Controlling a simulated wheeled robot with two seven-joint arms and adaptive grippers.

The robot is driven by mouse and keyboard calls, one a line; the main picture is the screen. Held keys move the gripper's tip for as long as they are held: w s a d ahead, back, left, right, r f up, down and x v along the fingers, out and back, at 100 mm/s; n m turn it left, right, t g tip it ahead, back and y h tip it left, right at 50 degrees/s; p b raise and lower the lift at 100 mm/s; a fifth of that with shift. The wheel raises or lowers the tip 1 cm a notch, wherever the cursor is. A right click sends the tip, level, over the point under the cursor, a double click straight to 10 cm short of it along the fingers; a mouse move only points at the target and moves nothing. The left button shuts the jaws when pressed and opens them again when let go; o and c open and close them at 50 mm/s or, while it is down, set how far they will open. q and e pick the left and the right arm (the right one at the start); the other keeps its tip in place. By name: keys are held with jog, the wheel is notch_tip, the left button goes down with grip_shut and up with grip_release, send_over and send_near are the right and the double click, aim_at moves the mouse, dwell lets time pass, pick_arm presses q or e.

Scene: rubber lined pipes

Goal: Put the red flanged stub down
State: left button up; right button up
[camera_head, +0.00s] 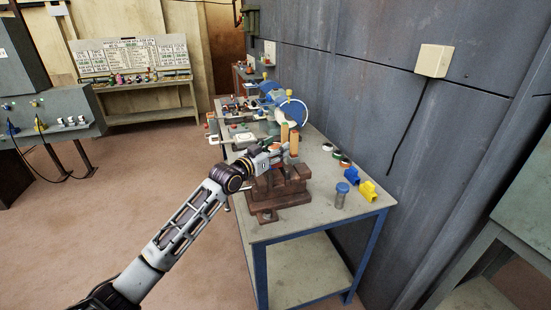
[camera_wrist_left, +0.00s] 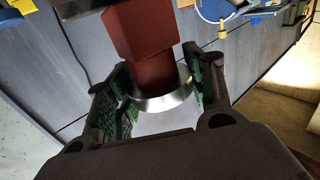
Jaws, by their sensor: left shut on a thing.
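The red flanged stub (camera_wrist_left: 142,40) shows in the left wrist view as a dark red body with a shiny metal ring (camera_wrist_left: 163,102) at its near end. My left gripper (camera_wrist_left: 158,88) is shut on it, with a green-padded finger on either side. In the head view my left gripper (camera_head: 274,156) is over the bench, just above the brown vise (camera_head: 280,190). I cannot clearly make out the stub in the head view. My right gripper is in neither view.
The workbench (camera_head: 318,213) has a bare front strip. A blue-capped jar (camera_head: 340,198), blue and yellow pieces (camera_head: 367,190) and several rings stand right of the vise. Upright orange pieces (camera_head: 294,143) and a blue machine (camera_head: 290,108) are behind. A grey wall borders the right.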

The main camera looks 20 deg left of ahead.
pick_arm(q)
jog(key=shift+f, duration=1.8)
jog(key=shift+f, duration=0.15)
jog(key=o, duration=1.1)
jog(key=shift+o, duration=1.3)
jog(key=shift+s, duration=0.1)
